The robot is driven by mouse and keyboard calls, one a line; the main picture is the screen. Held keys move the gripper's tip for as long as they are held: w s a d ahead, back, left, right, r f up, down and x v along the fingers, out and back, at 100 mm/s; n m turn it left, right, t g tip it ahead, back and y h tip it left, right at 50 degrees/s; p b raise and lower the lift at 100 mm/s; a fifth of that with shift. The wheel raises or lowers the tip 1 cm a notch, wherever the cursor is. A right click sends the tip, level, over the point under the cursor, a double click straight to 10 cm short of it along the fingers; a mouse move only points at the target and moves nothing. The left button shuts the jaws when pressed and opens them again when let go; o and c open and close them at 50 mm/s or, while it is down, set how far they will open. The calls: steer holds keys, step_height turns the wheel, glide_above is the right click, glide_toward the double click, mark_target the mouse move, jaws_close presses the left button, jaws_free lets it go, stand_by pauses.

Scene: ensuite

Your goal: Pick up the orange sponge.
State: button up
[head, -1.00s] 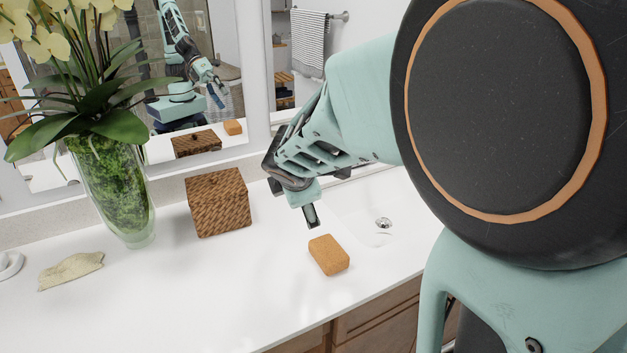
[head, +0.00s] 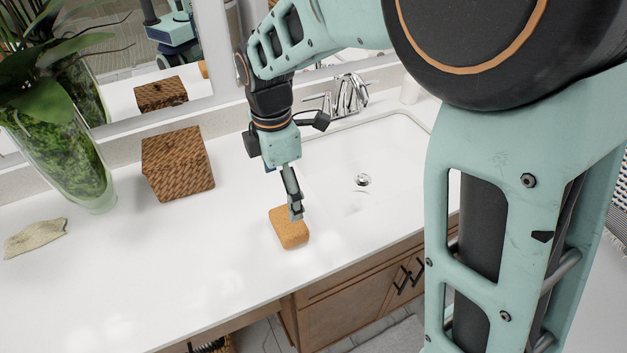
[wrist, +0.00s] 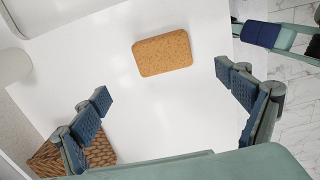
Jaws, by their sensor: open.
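The orange sponge (head: 289,229) lies flat on the white countertop, left of the sink and near the front edge. In the wrist view the whole sponge (wrist: 162,53) shows, beyond the fingertips and between their lines. My gripper (head: 294,208) points down over the sponge in the head view, its fingers covering part of the sponge's far right side. In the wrist view my gripper (wrist: 163,84) is open and empty, with blue-padded fingers spread wider than the sponge. I cannot tell the exact height of the fingertips above the counter.
A woven box (head: 178,165) and a glass vase (head: 62,150) with a plant stand to the left. A crumpled cloth (head: 35,238) lies at the far left. The sink (head: 375,165) and faucet (head: 350,95) are to the right. The counter left of the sponge is clear.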

mark_target(285, 221)
steer(key=shift+s+a+f, duration=0.1)
steer(key=shift+s+f, duration=0.2)
steer(key=shift+f, duration=0.05)
step_height(285, 221, down, 4)
steer(key=shift+r, duration=0.1)
steer(key=shift+w+f+p, duration=0.1)
steer(key=shift+f+p, duration=0.2)
steer(key=shift+f, duration=2.85)
steer(key=shift+c, duration=0.2)
steer(key=c, duration=1.1)
steer(key=shift+r, duration=0.2)
